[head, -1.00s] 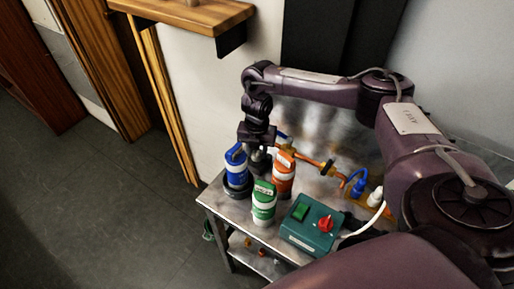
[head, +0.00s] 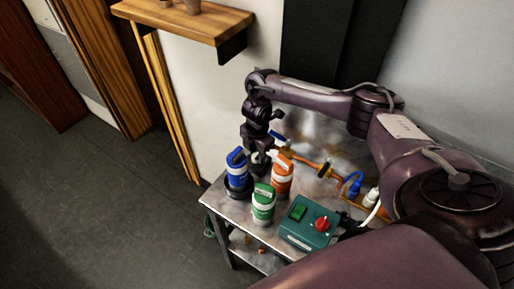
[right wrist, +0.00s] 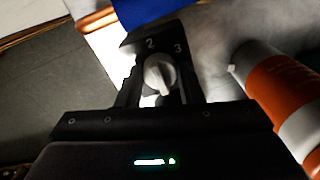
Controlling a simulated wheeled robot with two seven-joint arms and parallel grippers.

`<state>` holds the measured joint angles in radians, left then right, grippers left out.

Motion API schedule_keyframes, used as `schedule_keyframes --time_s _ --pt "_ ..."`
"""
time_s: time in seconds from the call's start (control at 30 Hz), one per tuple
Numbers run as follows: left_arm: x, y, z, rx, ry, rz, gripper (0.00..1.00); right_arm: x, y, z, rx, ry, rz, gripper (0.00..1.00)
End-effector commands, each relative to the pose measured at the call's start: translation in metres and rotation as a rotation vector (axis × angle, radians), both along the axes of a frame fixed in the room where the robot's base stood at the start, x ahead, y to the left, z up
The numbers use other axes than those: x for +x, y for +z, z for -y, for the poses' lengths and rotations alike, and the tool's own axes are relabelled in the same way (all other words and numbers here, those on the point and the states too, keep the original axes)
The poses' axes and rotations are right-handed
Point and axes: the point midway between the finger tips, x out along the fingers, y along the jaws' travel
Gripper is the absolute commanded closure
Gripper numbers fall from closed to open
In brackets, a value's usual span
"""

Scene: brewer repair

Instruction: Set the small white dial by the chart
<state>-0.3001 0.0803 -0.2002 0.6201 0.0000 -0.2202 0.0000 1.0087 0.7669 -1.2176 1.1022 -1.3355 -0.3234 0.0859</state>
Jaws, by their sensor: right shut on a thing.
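The small white dial (right wrist: 159,73) sits between the fingers of my right gripper (right wrist: 160,85) in the right wrist view. The gripper is shut on it. The numbers 2 and 3 show on the dark face just beyond the dial; which one it points to I cannot tell clearly. In the head view my right gripper (head: 258,162) points down at the back of the metal bench, between the blue and orange bottles, and hides the dial there. I see no chart in these views. My left gripper is not in view.
A blue bottle (head: 236,168), an orange bottle (head: 282,178) and a green bottle (head: 263,204) stand close around the gripper on the bench (head: 220,203). A teal box (head: 308,236) with a red knob (head: 322,223) stands at the front right. Orange pipework (head: 305,164) runs behind.

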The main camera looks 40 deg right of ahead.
Motion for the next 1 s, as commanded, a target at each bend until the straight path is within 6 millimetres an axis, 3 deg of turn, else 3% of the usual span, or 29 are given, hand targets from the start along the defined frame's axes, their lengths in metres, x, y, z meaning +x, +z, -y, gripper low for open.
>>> schedule_keyframes --time_s 0.43,0.47,0.6,1.0 --pt "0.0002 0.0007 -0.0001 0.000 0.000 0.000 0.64 0.0010 0.0008 0.0001 0.000 -0.010 0.003 0.89" --pt "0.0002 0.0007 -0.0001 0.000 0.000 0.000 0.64 0.0010 0.0008 0.0000 0.000 -0.010 0.003 0.64" --pt "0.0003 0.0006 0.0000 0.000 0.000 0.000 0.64 0.0008 0.0007 0.0000 0.000 -0.009 0.002 0.45" --pt "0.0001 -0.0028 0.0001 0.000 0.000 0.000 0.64 0.0013 0.0090 -0.0001 0.002 -0.008 0.004 0.45"
